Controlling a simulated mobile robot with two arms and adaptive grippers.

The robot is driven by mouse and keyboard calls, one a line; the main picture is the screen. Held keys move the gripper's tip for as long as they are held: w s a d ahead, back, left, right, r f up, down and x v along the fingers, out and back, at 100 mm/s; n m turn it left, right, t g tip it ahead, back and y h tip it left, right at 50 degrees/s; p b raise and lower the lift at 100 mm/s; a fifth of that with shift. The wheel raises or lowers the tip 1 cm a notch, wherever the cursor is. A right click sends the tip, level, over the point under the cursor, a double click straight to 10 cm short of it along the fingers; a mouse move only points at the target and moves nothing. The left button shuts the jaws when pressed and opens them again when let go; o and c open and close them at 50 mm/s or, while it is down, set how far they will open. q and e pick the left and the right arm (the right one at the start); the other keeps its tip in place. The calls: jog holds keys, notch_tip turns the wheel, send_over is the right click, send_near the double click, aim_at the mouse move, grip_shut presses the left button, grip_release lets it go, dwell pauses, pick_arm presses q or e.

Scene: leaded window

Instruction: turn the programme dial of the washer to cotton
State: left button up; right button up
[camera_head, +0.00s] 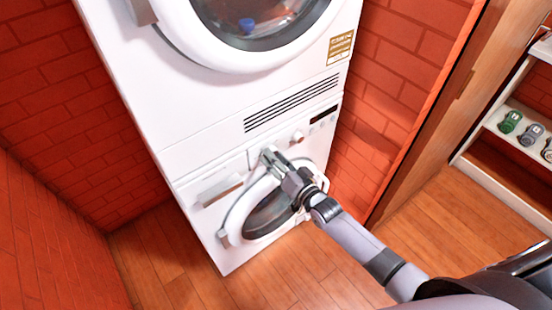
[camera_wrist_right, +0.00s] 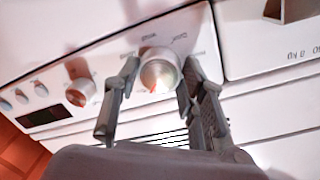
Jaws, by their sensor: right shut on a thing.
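The washer (camera_head: 240,255) is the lower white machine of a stack, with a round door at its front. My right gripper (camera_head: 269,154) reaches its control panel from the lower right. In the right wrist view, the two fingers of this gripper (camera_wrist_right: 159,80) stand on either side of a round silver dial (camera_wrist_right: 160,72) and are shut on it. The dial has a red mark on its face and small labels around it, too blurred to read. In the head view the gripper hides this dial. My left gripper is not in view.
A second, smaller knob (camera_head: 297,137) sits on the panel beside the held dial; it also shows in the right wrist view (camera_wrist_right: 80,92). A drawer front (camera_head: 220,190) is left of the dial. A dryer (camera_head: 200,90) stands above. A shelf (camera_head: 500,135) with small items is at right.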

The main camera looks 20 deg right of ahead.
jog(key=o, duration=1.2)
jog(key=shift+c, duration=0.2)
jog(key=shift+s, duration=0.1)
jog(key=v, duration=1.1)
jog(key=shift+s+d, duration=0.2)
jog(key=shift+s, duration=0.2)
